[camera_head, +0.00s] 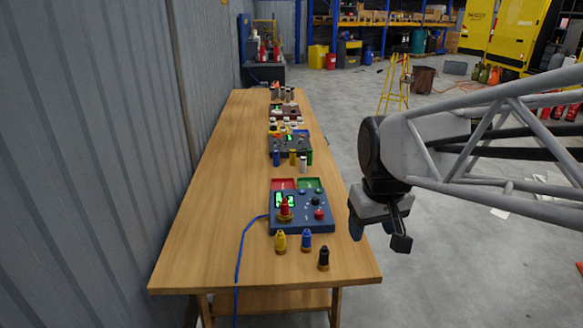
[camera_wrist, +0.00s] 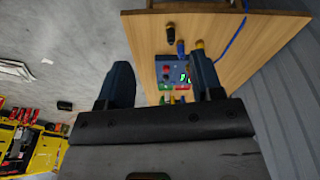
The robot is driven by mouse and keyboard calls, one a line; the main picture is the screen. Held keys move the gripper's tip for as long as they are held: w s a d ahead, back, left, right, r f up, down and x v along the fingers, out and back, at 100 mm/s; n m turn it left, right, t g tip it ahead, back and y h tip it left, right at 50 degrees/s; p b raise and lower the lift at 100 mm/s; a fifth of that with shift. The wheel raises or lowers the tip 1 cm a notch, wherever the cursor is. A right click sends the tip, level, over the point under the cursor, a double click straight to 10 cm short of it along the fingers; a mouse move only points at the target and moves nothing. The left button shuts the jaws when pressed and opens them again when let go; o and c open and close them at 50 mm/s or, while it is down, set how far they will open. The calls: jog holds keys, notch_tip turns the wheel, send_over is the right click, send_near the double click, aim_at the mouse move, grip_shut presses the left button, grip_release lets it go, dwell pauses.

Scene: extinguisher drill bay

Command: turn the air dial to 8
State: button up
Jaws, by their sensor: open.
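A blue control box (camera_head: 301,226) sits near the front end of the wooden table. It has a dark round knob (camera_head: 316,200), a red knob or button (camera_head: 319,214) and green lit displays (camera_head: 280,201). I cannot read any dial marks or tell which control is the air dial. A red bottle-shaped piece (camera_head: 285,209) stands on the box's left part. My gripper (camera_head: 379,234) is open and empty, to the right of the box and apart from it. In the wrist view the box (camera_wrist: 172,75) shows between and beyond my gripper's fingers (camera_wrist: 160,62).
Yellow (camera_head: 280,241), blue (camera_head: 306,240) and black (camera_head: 323,258) bottle-shaped pieces stand before the box. Red (camera_head: 284,184) and green (camera_head: 310,184) trays lie behind it. A blue cable (camera_head: 240,250) runs left. More boxes stand farther back; the table's left side is clear.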

jog(key=w+n, duration=0.2)
jog(key=w, duration=1.1)
jog(key=n+g, duration=0.3)
jog(key=n, duration=0.4)
send_over(316, 198)
notch_tip(316, 198, down, 21)
jog(key=shift+s+d, duration=0.1)
jog(key=shift+d, duration=0.05)
jog(key=shift+w+f, duration=0.35)
jog(key=shift+f, duration=0.05)
jog(key=shift+f, duration=0.15)
jog(key=shift+s+f, duration=0.2)
jog(key=shift+f, duration=3.55)
jog(key=shift+c, duration=0.2)
